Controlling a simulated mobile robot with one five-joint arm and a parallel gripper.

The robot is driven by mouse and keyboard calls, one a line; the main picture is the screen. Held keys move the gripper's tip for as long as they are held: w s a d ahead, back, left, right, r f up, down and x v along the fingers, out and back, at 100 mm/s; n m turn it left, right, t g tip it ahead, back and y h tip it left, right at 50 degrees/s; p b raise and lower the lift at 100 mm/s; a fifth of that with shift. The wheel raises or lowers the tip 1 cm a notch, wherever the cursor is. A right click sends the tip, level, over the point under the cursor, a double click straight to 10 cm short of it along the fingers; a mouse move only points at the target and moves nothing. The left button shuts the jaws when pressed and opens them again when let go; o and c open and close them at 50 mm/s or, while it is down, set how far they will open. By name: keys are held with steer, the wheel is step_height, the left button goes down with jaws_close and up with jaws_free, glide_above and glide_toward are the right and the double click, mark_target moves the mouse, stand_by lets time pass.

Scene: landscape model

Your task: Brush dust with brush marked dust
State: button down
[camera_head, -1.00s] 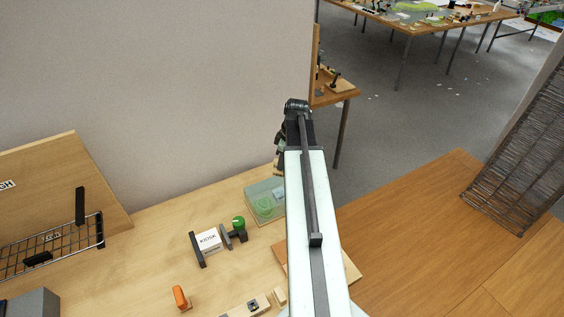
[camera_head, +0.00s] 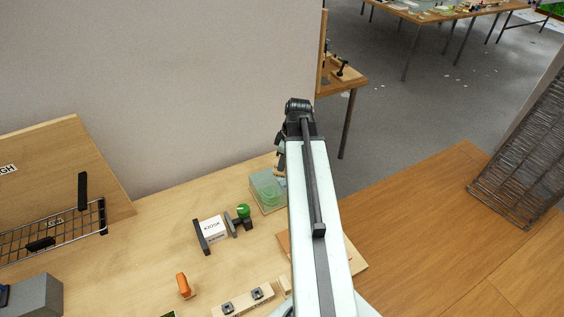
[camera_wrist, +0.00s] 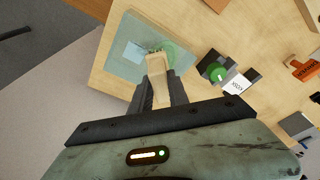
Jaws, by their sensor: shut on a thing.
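In the wrist view, my gripper (camera_wrist: 158,98) is shut on a pale wooden brush (camera_wrist: 155,66). Its far end reaches over a translucent green tray (camera_wrist: 119,65) and a round green patch (camera_wrist: 170,50). I cannot tell whether the brush touches the tray, and no dust label is readable on it. In the head view, the tray (camera_head: 262,200) lies on the wooden table just left of my arm. My gripper (camera_head: 280,166) is mostly hidden there by my arm, beside the tray's far edge.
A white block marked KIOSK (camera_head: 213,230) and a green-knobbed tool (camera_head: 242,212) stand left of the tray. An orange piece (camera_head: 183,285) and a wooden strip with dark fittings (camera_head: 243,301) lie nearer. A wire rack (camera_head: 50,238) is far left; a wall rises behind.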

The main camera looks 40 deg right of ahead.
mark_target(282, 174)
step_height(282, 174, down, 7)
steer(key=b, duration=0.6)
steer(key=shift+r, duration=0.15)
steer(key=shift+w+d+r, duration=0.1)
steer(key=shift+d+r, duration=0.15)
steer(key=shift+d, duration=0.05)
steer(key=shift+s+d, duration=0.25)
steer(key=shift+d, duration=0.55)
steer(key=shift+s+d, duration=0.25)
steer(key=shift+d, duration=0.55)
steer(key=shift+s, duration=0.15)
steer(key=shift+a, duration=0.3)
steer(key=shift+w+a, duration=0.3)
steer(key=shift+a, duration=0.6)
steer(key=shift+w+a, duration=0.25)
steer(key=shift+a, duration=0.6)
step_height(282, 174, up, 4)
steer(key=p, duration=0.5)
steer(key=shift+r, duration=0.2)
step_height(282, 174, up, 3)
steer(key=p, duration=0.3)
steer(key=shift+d+r, duration=0.1)
steer(key=shift+d, duration=0.05)
